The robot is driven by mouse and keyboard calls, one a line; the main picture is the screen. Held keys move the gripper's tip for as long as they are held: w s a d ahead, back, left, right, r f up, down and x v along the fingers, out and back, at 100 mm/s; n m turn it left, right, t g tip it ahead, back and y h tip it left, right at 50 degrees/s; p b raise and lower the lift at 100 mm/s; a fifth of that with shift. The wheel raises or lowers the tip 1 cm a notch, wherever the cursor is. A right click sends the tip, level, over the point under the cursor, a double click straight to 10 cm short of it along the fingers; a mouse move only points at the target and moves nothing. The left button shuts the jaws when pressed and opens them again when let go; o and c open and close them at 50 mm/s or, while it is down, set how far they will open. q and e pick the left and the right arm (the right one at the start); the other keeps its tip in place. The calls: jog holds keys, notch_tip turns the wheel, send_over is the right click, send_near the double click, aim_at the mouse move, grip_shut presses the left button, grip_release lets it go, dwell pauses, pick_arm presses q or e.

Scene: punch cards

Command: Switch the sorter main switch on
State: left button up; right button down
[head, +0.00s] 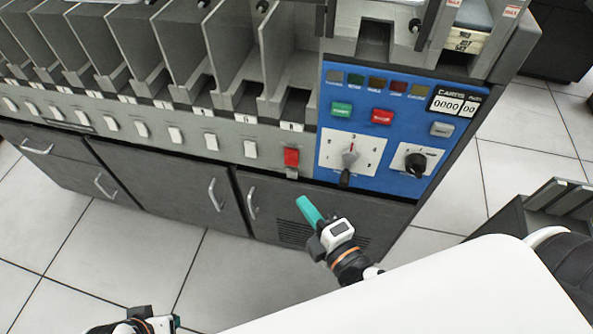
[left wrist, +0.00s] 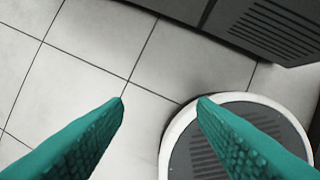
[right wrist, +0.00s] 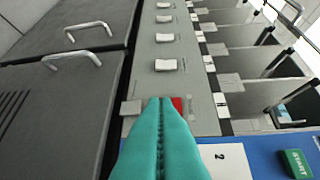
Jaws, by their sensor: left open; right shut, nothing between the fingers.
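The sorter's front shows a red switch (head: 291,157) at the right end of a row of white switches, left of the blue control panel (head: 336,184). A black rotary knob (head: 416,162) is at the panel's right. I cannot read which control is labelled main. My right gripper (head: 304,203) is shut and empty, below and slightly right of the red switch. In the right wrist view its fingertips (right wrist: 166,101) partly hide the red switch (right wrist: 178,104); contact cannot be told. My left gripper, with its fingers in the left wrist view (left wrist: 161,101), is open over the floor.
The panel has a green START button (head: 342,110), a red button (head: 381,116), a dial with a pointer (head: 350,157) and a card counter (head: 456,103). White switches (head: 210,142) run leftward under the card pockets. Grey cabinet doors (head: 168,180) with handles lie below. Tiled floor is clear in front.

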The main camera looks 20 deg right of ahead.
send_near(287, 162)
jog(key=w+a, duration=0.3)
pick_arm(q)
jog(key=shift+x, duration=0.75)
pick_arm(e)
jog(key=shift+w+d+f, duration=0.1)
jog(key=shift+w+d, duration=0.35)
jog(key=shift+w, duration=0.25)
jog(key=shift+w+d+f, duration=0.15)
jog(key=shift+w+d, duration=0.3)
jog(key=shift+w, duration=0.25)
pick_arm(q)
jog(key=shift+w, duration=0.1)
